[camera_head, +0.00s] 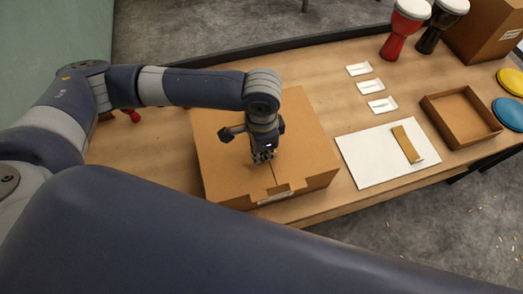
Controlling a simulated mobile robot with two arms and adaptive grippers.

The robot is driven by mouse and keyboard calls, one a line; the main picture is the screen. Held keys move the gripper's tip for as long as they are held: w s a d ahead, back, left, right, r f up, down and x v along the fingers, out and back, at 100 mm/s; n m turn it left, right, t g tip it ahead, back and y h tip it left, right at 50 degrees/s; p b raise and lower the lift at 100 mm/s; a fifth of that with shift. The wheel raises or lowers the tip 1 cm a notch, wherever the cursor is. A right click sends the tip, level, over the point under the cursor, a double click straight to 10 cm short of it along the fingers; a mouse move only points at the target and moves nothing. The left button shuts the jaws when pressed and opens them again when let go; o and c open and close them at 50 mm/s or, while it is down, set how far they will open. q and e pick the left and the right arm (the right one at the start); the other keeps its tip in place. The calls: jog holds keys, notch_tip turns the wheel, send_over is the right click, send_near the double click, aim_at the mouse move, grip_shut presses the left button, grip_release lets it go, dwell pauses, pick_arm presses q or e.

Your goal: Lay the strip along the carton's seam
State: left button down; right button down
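The closed brown carton (222,172) sits on the wooden table, and a dark line of its seam shows on the top from my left gripper toward the front edge. My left gripper (263,157) points down at the middle of the carton's top, over the seam. Its fingertips are small and dark, so I cannot tell whether they are open, shut or touching the carton. A tan strip (406,143) lies on the white sheet (372,160) to the right of the carton, apart from my gripper. My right gripper is not in view.
An open shallow brown box (459,145) stands right of the sheet. Several small white packets (369,87) lie behind the sheet. A red goblet drum (396,42), a black one (436,35) and a larger carton (480,38) stand at the back right. Yellow (511,81) and blue (509,112) discs lie far right.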

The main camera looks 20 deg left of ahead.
pick_arm(q)
jog(key=shift+f, duration=0.6)
dwell(0.3)
jog(key=c, duration=1.7)
grip_release()
notch_tip(320, 180, up, 12)
